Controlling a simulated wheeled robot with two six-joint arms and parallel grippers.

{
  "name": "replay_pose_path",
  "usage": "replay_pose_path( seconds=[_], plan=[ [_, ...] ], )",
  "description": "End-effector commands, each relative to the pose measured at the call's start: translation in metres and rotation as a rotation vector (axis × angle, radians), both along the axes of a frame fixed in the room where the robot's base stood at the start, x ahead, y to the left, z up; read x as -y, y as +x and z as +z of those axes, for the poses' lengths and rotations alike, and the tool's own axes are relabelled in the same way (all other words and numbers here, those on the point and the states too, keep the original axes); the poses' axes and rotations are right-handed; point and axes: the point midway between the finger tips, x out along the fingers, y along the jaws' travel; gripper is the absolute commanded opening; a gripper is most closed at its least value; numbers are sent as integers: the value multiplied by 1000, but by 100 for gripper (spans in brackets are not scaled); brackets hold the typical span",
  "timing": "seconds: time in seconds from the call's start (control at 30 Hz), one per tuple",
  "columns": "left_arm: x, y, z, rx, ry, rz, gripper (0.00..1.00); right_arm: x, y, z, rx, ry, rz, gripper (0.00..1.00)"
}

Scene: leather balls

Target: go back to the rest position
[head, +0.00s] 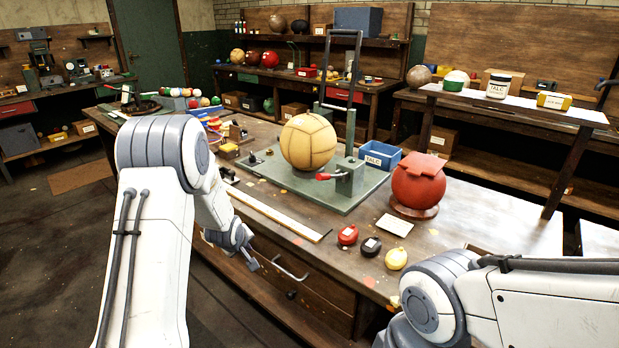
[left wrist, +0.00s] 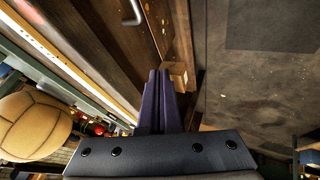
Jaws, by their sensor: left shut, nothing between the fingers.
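My left gripper (head: 252,262) hangs low in front of the workbench (head: 262,205), beside the drawer front and its metal handle (head: 290,268). In the left wrist view its two dark fingers (left wrist: 158,78) are together with nothing between them. The fingers point along the bench's front side, with the floor to their right. My right arm comes in at the bottom right of the head view; its gripper is out of the picture.
A tan ball (head: 308,141) sits on a green press plate (head: 345,193) on the bench. A red ball (head: 418,186) stands on a round base to the right. Small red, black and yellow items lie near the front edge. Open floor (head: 50,235) is at the left.

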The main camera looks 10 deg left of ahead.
Motion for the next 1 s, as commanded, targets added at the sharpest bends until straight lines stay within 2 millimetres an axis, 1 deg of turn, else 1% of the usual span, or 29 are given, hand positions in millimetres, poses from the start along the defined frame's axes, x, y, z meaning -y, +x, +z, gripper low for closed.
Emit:
replay_pose_path(
  seconds=[0.07, 0.13, 0.17, 0.2, 0.27, 0.3, 0.37, 0.4, 0.47, 0.5, 0.57, 0.6, 0.67, 0.7, 0.8, 0.9, 1.0],
  plan=[
    [13, -2, 8, -12, 11, -34, 0, 0, 0, 1, 0, 0, 0, 100],
    [36, -8, 22, -37, 33, -97, 0, 0, 0, 3, 0, 0, 0, 100],
    [49, -12, 29, -54, 45, -133, 0, 0, 0, 4, 0, 0, 0, 100],
    [70, -21, 41, -78, 65, -194, 0, 0, 0, 5, 0, 0, 0, 100],
    [104, -39, 60, -121, 98, -301, 0, 0, 0, 7, 0, 0, 0, 100],
    [128, -56, 72, -153, 120, -382, 0, 0, 0, 9, 0, 0, 0, 100],
    [161, -84, 90, -202, 152, -504, 0, 0, 0, 11, 0, 0, 0, 100],
    [181, -105, 100, -233, 173, -589, 0, 0, 0, 12, 0, 0, 0, 100],
    [208, -140, 115, -277, 204, -720, 0, 0, 0, 14, 0, 0, 0, 100],
    [223, -165, 124, -305, 224, -810, 0, 0, 0, 16, 0, 0, 0, 100],
    [242, -205, 137, -346, 252, -949, 0, 0, 0, 18, 0, 0, 0, 100],
    [251, -231, 143, -372, 267, -1039, 0, 0, 0, 19, 0, 0, 0, 100],
    [260, -269, 152, -407, 290, -1169, 0, 0, 0, 21, 0, 0, 0, 100],
    [264, -291, 156, -426, 302, -1248, 0, 0, 0, 22, 0, 0, 0, 100],
    [266, -337, 164, -469, 325, -1414, 0, 0, 0, 23, 0, 0, 0, 100],
    [265, -365, 167, -495, 337, -1518, 0, 0, 0, 24, 0, 0, 0, 100],
    [263, -376, 168, -506, 342, -1560, 0, 0, 0, 25, 0, 0, 0, 100]
  ],
)
